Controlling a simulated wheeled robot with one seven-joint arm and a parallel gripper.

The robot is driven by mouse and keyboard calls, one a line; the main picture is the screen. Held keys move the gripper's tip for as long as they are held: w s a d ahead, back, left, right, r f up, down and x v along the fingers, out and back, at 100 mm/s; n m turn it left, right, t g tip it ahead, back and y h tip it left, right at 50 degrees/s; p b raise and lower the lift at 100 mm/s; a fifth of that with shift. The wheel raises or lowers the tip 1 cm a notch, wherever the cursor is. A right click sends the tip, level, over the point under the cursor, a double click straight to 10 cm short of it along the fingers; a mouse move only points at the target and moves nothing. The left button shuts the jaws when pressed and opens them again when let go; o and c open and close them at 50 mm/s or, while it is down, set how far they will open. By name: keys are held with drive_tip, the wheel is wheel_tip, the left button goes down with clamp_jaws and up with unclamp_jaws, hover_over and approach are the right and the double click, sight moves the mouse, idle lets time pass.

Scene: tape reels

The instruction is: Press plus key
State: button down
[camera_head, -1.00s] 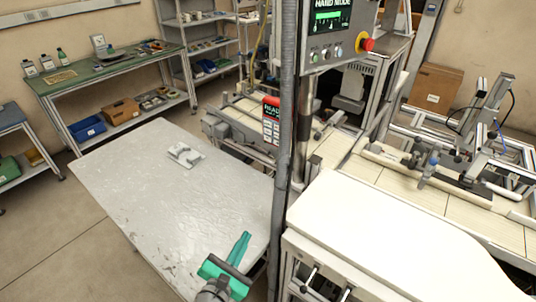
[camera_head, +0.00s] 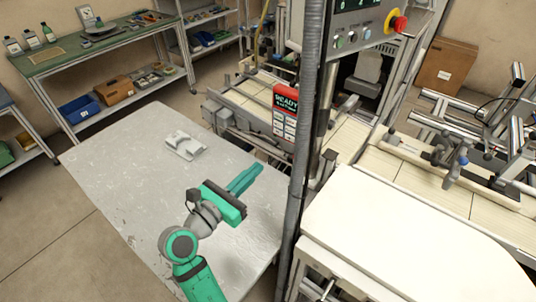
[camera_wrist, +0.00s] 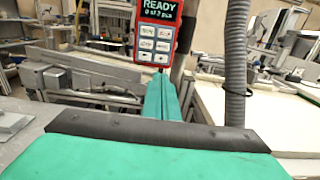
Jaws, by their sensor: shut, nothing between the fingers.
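A red keypad unit (camera_head: 285,112) stands beyond the table by the conveyor. It also shows at the top of the wrist view (camera_wrist: 155,30), with a dark display reading READY above several pale keys. The key labels are too small to read surely, so I cannot tell which one is plus. My green gripper (camera_head: 258,168) is over the grey table, below and left of the keypad, apart from it. Its closed fingers (camera_wrist: 161,80) are empty and point toward the keypad, with the tips just below the unit in the wrist view.
A grey vertical post with a ribbed hose (camera_head: 305,130) stands just right of the keypad. A white worktop (camera_head: 400,225) lies right of the post. The grey table (camera_head: 120,180) is mostly clear, with a small pale object (camera_head: 185,146) on it.

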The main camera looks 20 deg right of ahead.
sight(289, 138)
drive_tip(key=x, duration=1.3)
drive_tip(key=shift+s+d, duration=0.1)
drive_tip(key=shift+d, duration=0.15)
drive_tip(key=shift+d, duration=0.1)
